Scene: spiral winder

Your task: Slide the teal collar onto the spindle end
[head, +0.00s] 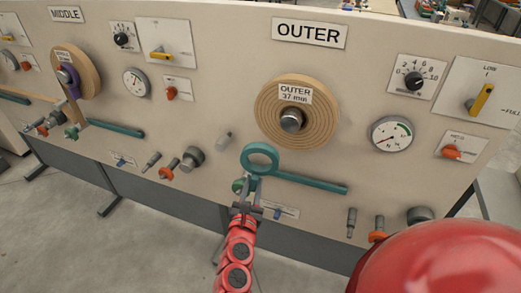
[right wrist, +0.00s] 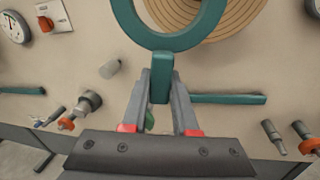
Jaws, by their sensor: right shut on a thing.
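The teal collar (head: 260,148) is a ring with a short tab below it. My right gripper (head: 250,190) is shut on that tab, and the ring stands up above the fingers. In the right wrist view the teal collar (right wrist: 162,41) shows cut off at the top, its tab between the fingers of the right gripper (right wrist: 161,80). The spindle end (head: 291,121) is a grey metal stub in the middle of the wooden roll labelled OUTER (head: 318,133). In the head view the ring is below and left of the stub, not around it. My left gripper is out of view.
A teal bar (head: 318,185) juts along the panel right of the collar. Grey knobs (head: 191,158) and orange-ringed fittings stick out lower down. A dial gauge (head: 391,134) is right of the roll.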

